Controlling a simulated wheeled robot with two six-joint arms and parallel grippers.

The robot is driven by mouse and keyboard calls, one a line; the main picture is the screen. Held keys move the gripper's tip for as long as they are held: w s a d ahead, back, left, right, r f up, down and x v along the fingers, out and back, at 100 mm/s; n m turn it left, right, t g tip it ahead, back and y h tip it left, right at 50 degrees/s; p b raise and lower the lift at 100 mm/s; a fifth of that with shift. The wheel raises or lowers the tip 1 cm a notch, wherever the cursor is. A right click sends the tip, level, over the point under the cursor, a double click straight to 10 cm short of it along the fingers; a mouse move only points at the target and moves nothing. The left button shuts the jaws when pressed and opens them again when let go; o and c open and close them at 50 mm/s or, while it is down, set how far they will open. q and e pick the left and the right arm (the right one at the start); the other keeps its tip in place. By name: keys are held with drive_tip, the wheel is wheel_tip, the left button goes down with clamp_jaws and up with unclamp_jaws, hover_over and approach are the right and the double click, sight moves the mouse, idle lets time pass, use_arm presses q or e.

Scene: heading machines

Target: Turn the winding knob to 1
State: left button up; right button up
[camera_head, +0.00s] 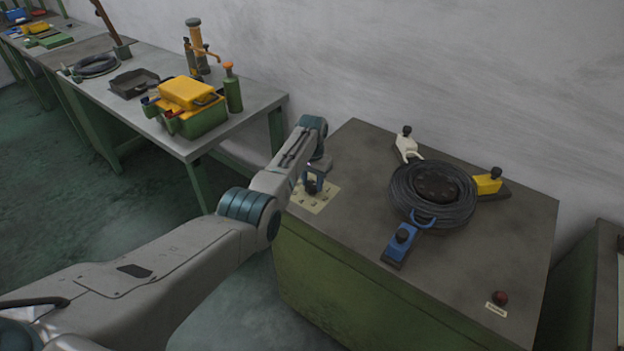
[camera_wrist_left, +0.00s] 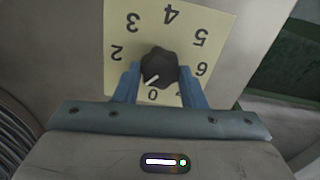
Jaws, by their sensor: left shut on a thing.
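The winding knob (camera_wrist_left: 159,67) is dark and lobed. It sits in the middle of a cream dial plate (camera_wrist_left: 185,20), which also shows in the head view (camera_head: 322,203). A white mark on the knob's lower left points down and left, close to 0 and toward its left side. I can read 0, 2, 3, 4, 5 and 6; the 7 is partly covered, and the 1 is hidden near the left finger. My left gripper (camera_wrist_left: 158,84) has its blue fingers on both sides of the knob, shut on it. My right gripper is out of view.
On the same green machine's top, a black coil (camera_head: 434,195) lies among white (camera_head: 407,147), yellow (camera_head: 487,184) and blue (camera_head: 400,245) clamps. A red button (camera_head: 500,298) is at the front right. A workbench (camera_head: 165,145) with tools stands at the left.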

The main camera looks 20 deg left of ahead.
sight(312, 184)
use_arm(q)
drive_tip(key=shift+m, duration=0.6)
drive_tip(key=o, duration=1)
wheel_tip(312, 184, up, 11)
drive_tip(key=b, duration=0.1)
drive_tip(key=shift+f, duration=0.1)
